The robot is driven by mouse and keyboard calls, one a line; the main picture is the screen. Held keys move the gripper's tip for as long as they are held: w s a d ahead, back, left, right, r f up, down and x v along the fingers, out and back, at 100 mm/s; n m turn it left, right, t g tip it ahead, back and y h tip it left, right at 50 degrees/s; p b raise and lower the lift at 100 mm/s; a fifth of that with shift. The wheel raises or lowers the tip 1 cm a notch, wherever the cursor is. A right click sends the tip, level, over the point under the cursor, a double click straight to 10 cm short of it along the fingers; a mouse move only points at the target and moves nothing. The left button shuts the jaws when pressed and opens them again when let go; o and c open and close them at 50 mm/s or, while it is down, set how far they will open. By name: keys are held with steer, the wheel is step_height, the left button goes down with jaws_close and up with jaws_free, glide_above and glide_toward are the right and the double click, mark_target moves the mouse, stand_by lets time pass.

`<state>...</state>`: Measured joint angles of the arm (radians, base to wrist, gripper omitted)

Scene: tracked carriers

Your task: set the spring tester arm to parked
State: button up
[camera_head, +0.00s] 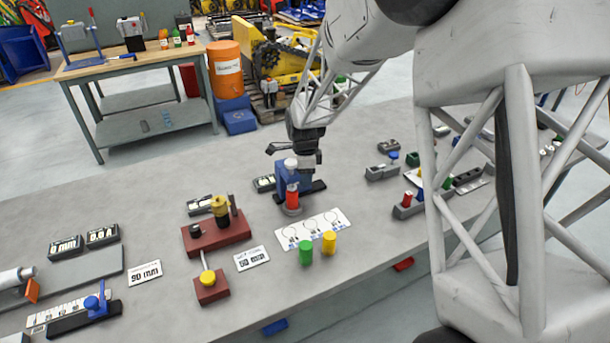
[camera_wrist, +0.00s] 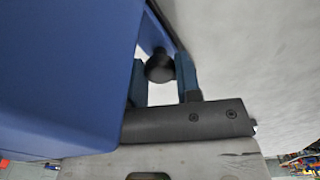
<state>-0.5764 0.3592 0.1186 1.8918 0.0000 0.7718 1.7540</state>
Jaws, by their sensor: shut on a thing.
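The spring tester is a blue upright body (camera_head: 283,178) on a dark base on the grey bench, with a red cylinder (camera_head: 292,196) and a white cap (camera_head: 290,163) at its front. In the wrist view its blue side (camera_wrist: 60,70) fills the left. A blue arm (camera_wrist: 154,32) runs from it to a dark round knob (camera_wrist: 159,68). My gripper (camera_head: 304,160) is beside the tester's top. In the wrist view my gripper (camera_wrist: 162,72) is shut on the knob, with one finger on each side. The arm is mostly hidden in the head view.
A white card with drawn circles (camera_head: 314,227), a green cylinder (camera_head: 306,252) and a yellow cylinder (camera_head: 329,243) are in front of the tester. A dark red device (camera_head: 216,235) stands left. Small fixtures (camera_head: 382,172) stand right. Bare bench lies behind the tester.

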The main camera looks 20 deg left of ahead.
jaws_close()
steer(key=w+d, duration=0.7)
steer(key=shift+w+d, duration=0.2)
steer(key=o, duration=0.9)
jaws_free()
steer(key=shift+r, duration=0.15)
steer(key=shift+r, duration=3.75)
